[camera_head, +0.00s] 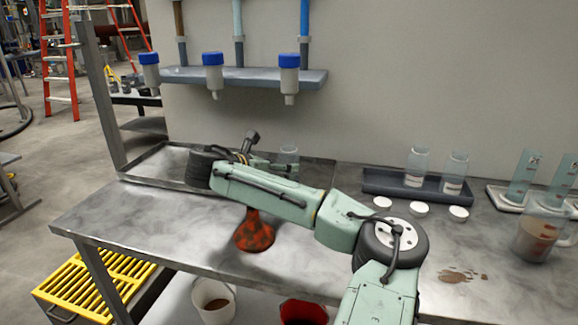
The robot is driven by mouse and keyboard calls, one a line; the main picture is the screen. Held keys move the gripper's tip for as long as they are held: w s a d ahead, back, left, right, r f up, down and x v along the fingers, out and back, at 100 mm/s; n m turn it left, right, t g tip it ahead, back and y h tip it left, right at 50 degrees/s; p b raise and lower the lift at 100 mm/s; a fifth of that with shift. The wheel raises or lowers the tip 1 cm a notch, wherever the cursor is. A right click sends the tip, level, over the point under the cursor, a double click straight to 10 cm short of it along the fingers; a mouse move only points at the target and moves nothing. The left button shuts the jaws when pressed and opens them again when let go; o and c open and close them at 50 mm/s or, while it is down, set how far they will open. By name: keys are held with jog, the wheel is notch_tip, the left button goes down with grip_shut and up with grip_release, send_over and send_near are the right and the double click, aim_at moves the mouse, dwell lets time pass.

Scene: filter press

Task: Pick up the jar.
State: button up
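A clear jar (288,155) stands towards the back of the bench, behind my arm; its lower part is hidden. Two more clear jars with white labels, one on the left (416,168) and one on the right (455,173), stand upright in a dark tray (385,186). Which one the task means I cannot tell. My gripper (279,167) is at the far end of my folded arm, close to the single jar. My forearm covers most of the gripper, so I cannot tell whether its fingers are open, shut or touching that jar.
Three white lids (419,209) lie before the tray. A beaker with brown contents (537,238) and a brown spill (462,276) are on the right. Blue-capped bottles (213,74) hang from a wall shelf.

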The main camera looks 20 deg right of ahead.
aim_at(284, 155)
jog(key=p+x, duration=0.2)
jog(key=x, duration=0.3)
jog(key=shift+r, duration=0.1)
jog(key=shift+w+d+f, duration=0.2)
jog(key=shift+w+d, duration=0.05)
jog(key=shift+c, duration=0.2)
jog(key=c, duration=1.4)
jog(key=shift+r, duration=0.1)
jog(key=shift+r+b, duration=0.65)
jog(key=shift+r, duration=0.95)
jog(key=s+a+b, duration=0.1)
jog(key=s+a, duration=0.2)
jog(key=a, duration=0.1)
jog(key=s+a+r+b, duration=0.1)
jog(key=s+a, duration=0.2)
jog(key=a, duration=0.1)
jog(key=s+a+b, duration=0.1)
jog(key=s+a, duration=0.3)
jog(key=shift+s+r, duration=0.1)
jog(key=shift+r, duration=0.25)
